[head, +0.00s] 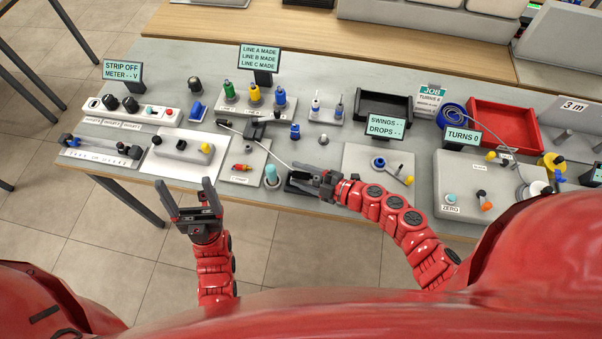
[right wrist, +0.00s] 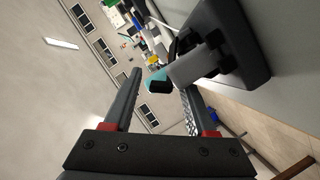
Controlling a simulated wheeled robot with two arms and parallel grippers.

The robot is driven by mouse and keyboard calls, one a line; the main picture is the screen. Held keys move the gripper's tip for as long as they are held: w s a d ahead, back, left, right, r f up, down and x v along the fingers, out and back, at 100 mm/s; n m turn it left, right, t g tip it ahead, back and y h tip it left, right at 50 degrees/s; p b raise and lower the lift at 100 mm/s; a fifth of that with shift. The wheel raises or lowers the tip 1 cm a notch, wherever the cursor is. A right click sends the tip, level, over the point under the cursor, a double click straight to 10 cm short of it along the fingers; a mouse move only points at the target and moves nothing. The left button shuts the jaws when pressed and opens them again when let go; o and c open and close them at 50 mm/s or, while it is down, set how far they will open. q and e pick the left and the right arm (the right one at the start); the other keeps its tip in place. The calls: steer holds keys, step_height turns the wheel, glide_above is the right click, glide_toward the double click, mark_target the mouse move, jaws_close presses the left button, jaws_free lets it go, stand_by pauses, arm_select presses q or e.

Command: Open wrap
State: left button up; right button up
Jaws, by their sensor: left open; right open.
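My left gripper (head: 195,199) is open and empty, over the floor in front of the table's near edge. My right gripper (head: 300,178) is open at the near edge, by a black block (head: 296,187). In the right wrist view, a grey bar (right wrist: 196,66) with a black part and teal tip lies across the space between its open fingers (right wrist: 160,92); contact cannot be told. No part labelled wrap is readable.
A teal-topped post (head: 271,173) stands left of my right gripper. A blue coil (head: 452,116), black tray (head: 384,92) and red tray (head: 532,128) sit farther back.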

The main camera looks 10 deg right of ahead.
steer(key=shift+c, duration=0.4)
jaws_close()
